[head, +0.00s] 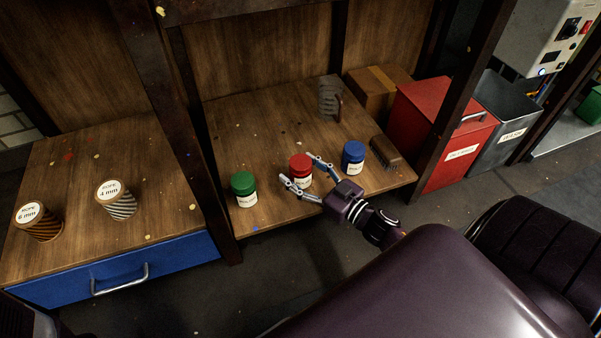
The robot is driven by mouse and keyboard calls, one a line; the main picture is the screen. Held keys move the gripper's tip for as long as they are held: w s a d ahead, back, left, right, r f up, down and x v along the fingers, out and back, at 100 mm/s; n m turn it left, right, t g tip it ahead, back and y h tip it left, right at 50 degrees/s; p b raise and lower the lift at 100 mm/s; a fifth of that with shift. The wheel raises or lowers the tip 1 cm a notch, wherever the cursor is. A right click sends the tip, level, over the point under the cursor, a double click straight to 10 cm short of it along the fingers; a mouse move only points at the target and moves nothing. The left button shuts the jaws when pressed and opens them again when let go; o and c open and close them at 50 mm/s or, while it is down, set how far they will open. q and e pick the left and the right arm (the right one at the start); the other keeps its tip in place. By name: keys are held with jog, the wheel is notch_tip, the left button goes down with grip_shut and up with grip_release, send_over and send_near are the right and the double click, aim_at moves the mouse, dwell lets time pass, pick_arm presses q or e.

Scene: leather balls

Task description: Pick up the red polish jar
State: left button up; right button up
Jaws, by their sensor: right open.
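The red polish jar (299,166) stands upright on the wooden shelf in the middle of the head view. It has a red lid and a pale label. My right gripper (301,172) is open, its two fingers pointing at the jar, one fingertip low on the left and the other at the upper right. The fingers overlap the jar's front and right side in the picture; I cannot tell whether they touch it. My left gripper is not in view.
A green jar (244,188) stands left of the red one, and a blue jar (353,156) stands to its right. Rope spools (117,200) stand on the left bench.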

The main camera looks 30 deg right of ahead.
jog(key=c, duration=1.5)
jog(key=shift+r, duration=0.15)
